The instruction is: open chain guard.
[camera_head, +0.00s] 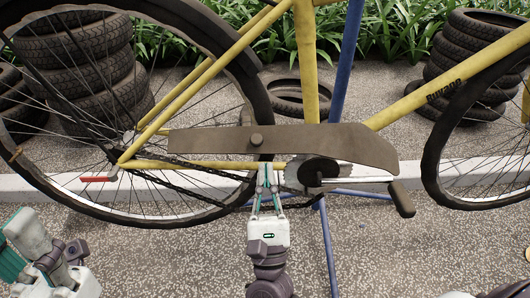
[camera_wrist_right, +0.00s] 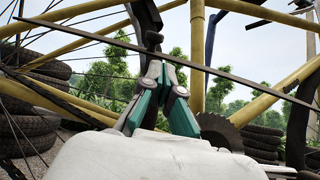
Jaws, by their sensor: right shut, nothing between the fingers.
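The chain guard (camera_head: 330,145) is a long flat brown plate over the chain of the yellow bicycle. It has a round dark knob (camera_head: 256,140).
The chainring (camera_head: 312,175) and a pedal (camera_head: 402,199) are right of my right gripper. The spoked rear wheel (camera_head: 62,205) is to the left. A blue stand (camera_head: 328,245) supports the bicycle. Tyre stacks (camera_head: 80,75) stand behind.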

